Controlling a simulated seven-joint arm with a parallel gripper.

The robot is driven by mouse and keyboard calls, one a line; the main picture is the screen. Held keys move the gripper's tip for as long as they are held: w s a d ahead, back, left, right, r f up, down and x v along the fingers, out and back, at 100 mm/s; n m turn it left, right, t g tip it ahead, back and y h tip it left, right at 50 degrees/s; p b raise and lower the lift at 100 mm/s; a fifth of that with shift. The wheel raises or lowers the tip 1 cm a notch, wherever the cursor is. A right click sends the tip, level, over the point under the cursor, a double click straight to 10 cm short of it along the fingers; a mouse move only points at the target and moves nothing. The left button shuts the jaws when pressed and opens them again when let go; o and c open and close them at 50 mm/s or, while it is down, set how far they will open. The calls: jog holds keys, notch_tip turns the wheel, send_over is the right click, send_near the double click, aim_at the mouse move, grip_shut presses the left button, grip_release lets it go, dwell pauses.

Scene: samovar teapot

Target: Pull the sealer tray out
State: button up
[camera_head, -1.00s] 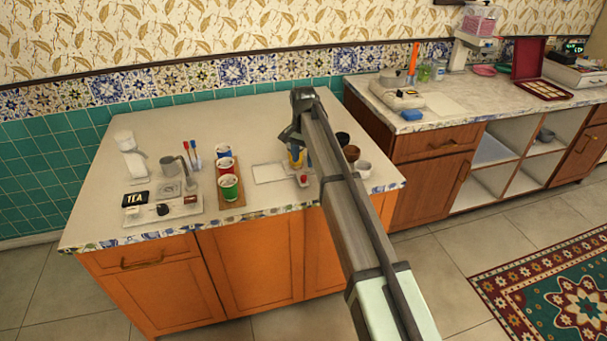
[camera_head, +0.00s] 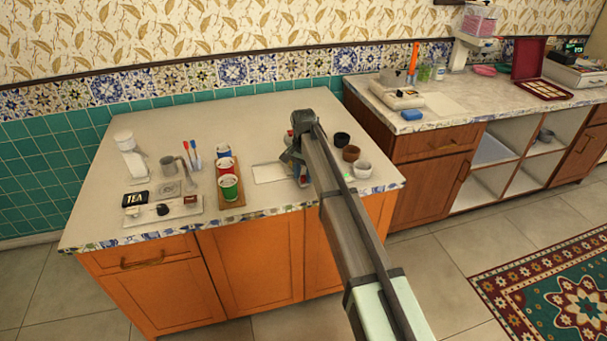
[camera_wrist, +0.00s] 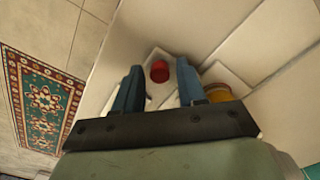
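A flat white plate (camera_head: 270,173), likely part of the sealer, lies on the left cabinet's countertop. The white base beside it is mostly hidden behind my gripper (camera_head: 297,172). In the wrist view, a red round knob (camera_wrist: 160,71) on a white part lies between the two blue fingers of my gripper (camera_wrist: 159,66). The fingers are apart, with a visible gap on both sides of the knob. A second white plate (camera_wrist: 219,73) and a yellow cylindrical part (camera_wrist: 219,92) show to the right. I cannot tell which white part is the tray.
Black, brown and white bowls (camera_head: 351,153) stand close right of my gripper. A wooden tray (camera_head: 232,199) with several cups is to the left, and tea items on a white board (camera_head: 178,213) further left. The countertop's back (camera_head: 215,115) is clear.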

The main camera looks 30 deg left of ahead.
grip_shut()
dwell(0.3)
jog(key=s+a, duration=0.7)
jog(key=shift+s+a, duration=0.15)
jog(key=shift+a, duration=0.05)
jog(key=shift+o, duration=0.9)
grip_release()
jog(key=shift+r, duration=0.1)
notch_tip(320, 180, up, 14)
jog(key=shift+d+f, duration=0.1)
jog(key=shift+f, duration=0.1)
